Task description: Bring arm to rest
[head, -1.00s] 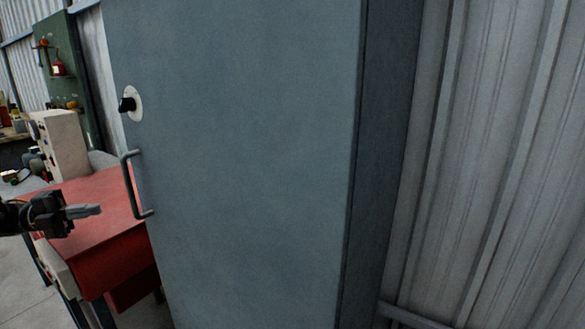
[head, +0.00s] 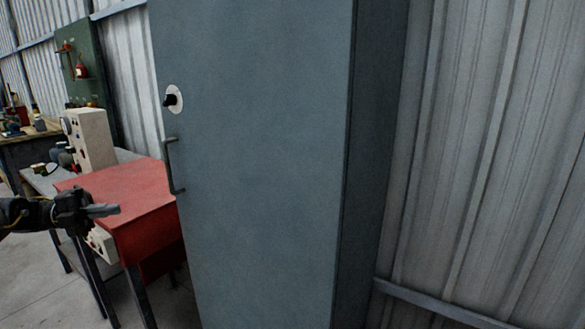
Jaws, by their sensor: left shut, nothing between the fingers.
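My left gripper (head: 104,210) comes in from the left edge in the head view. It is shut and empty, its fingers pointing right. It appears in front of the red machine's lower front, to the left of the grey cabinet (head: 262,170). The cabinet's door is closed, with a bar handle (head: 170,166) and a black knob (head: 170,100) on a pale round plate near its left edge. The gripper is apart from the handle. My right gripper is not in view.
A red-topped machine (head: 125,188) stands beside the cabinet, with a pale control box (head: 91,140) behind it. A green tool board (head: 82,62) and a workbench (head: 32,135) are farther back. A corrugated wall (head: 480,150) closes the right side. Bare floor shows at lower left.

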